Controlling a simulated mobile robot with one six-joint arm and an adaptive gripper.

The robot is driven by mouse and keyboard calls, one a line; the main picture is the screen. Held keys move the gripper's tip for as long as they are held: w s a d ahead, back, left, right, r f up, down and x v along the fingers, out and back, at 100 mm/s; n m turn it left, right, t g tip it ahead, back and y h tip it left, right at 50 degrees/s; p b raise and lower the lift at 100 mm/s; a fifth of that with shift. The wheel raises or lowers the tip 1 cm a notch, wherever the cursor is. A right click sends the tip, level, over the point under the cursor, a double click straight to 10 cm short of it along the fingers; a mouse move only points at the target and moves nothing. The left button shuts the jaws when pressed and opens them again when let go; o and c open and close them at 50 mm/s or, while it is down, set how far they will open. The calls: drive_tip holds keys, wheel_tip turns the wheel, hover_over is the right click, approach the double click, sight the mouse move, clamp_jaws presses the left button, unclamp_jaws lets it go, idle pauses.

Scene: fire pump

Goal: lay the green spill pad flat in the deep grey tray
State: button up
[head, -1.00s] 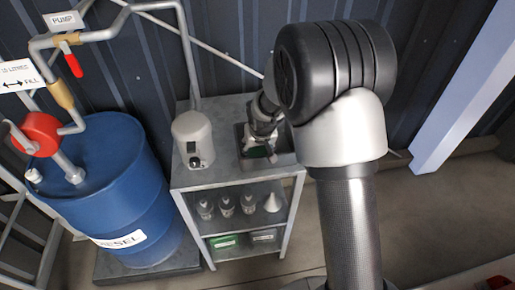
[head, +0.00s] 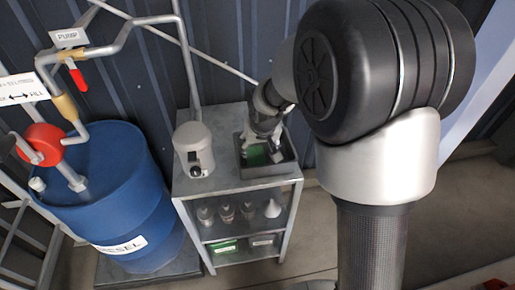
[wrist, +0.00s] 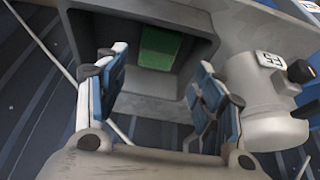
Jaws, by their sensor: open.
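The green spill pad (wrist: 161,45) lies inside the deep grey tray (wrist: 205,22), toward one end of it in the wrist view. It shows a lighter face and a darker face, so it looks bent or tilted; I cannot tell which. In the head view the tray (head: 272,172) sits on top of the shelf unit, and a bit of the pad (head: 256,155) shows beside my fingers. My gripper (wrist: 160,75) is open over the tray, its blue-padded fingers apart with nothing between them. In the head view my gripper (head: 263,148) partly hides the pad.
A pale device with a display (head: 193,150) stands left of the tray on the shelf unit (head: 215,187). Bottles, a funnel (head: 272,209), a green box (head: 223,246) and a grey box are on lower shelves. A blue drum (head: 110,195) stands left, with piping rising behind.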

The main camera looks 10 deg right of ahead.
drive_tip(key=s+d+r, duration=0.2)
drive_tip(key=s+r, duration=1)
drive_tip(key=r, duration=0.1)
drive_tip(key=s+d+r, duration=0.1)
drive_tip(key=s+r, duration=0.1)
drive_tip(key=s, duration=1.6)
drive_tip(key=shift+s+d+r, duration=0.15)
drive_tip(key=shift+s+r, duration=0.1)
drive_tip(key=shift+c, duration=0.2)
